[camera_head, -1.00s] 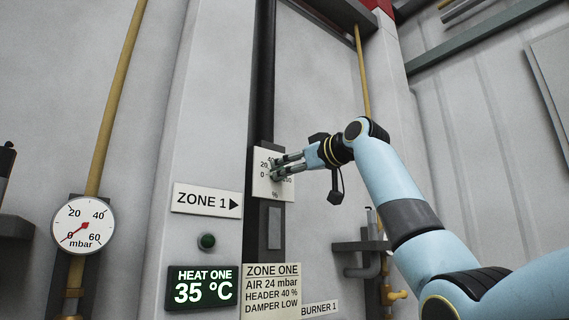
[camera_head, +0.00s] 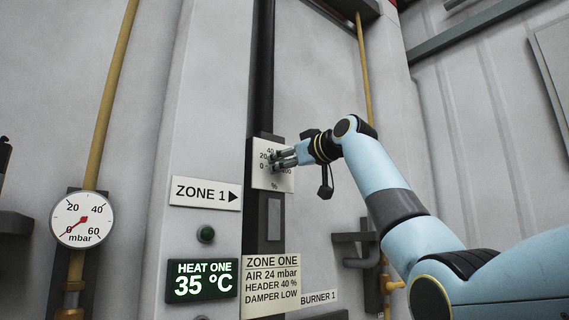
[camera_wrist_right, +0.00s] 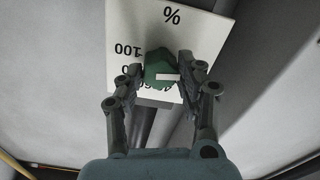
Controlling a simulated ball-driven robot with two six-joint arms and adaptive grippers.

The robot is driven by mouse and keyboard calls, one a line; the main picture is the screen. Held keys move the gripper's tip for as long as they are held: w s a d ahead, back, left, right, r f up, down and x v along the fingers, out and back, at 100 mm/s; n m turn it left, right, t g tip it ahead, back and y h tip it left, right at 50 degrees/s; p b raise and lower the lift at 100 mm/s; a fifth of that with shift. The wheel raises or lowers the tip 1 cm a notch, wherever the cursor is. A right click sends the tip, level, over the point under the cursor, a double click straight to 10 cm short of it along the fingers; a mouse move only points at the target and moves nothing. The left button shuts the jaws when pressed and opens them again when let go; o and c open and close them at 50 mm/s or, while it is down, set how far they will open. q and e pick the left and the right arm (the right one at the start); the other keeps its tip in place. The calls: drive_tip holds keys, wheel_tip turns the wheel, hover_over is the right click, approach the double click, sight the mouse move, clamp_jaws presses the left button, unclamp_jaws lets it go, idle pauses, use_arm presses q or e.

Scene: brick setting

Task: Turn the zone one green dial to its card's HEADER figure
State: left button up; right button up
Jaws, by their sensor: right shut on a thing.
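The green dial (camera_wrist_right: 158,68) sits on a white percent scale plate, which shows in the head view (camera_head: 274,181) and upside down in the right wrist view (camera_wrist_right: 205,30). The dial has a white pointer mark, which lies toward the right in the wrist view. My right gripper (camera_wrist_right: 165,72) is shut on the dial, one finger on each side. In the head view my right gripper (camera_head: 277,161) hides the dial and part of the scale. The ZONE ONE card (camera_head: 271,285) reads AIR 24 mbar, HEADER 40 %, DAMPER LOW. My left gripper is not in view.
A ZONE 1 arrow sign (camera_head: 206,194), a green button (camera_head: 206,234) and a HEAT ONE display (camera_head: 202,280) at 35 °C are left of the card. A mbar gauge (camera_head: 82,219) hangs at far left. A dark bracket (camera_head: 352,238) and pipes stand below my right arm.

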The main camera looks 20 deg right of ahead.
drive_tip(key=shift+m, duration=0.4)
drive_tip(key=shift+m+p, duration=2.55)
drive_tip(key=shift+m, duration=4.85)
drive_tip(key=o, duration=1.1)
drive_tip(key=shift+o, duration=0.2)
drive_tip(key=shift+d, duration=0.1)
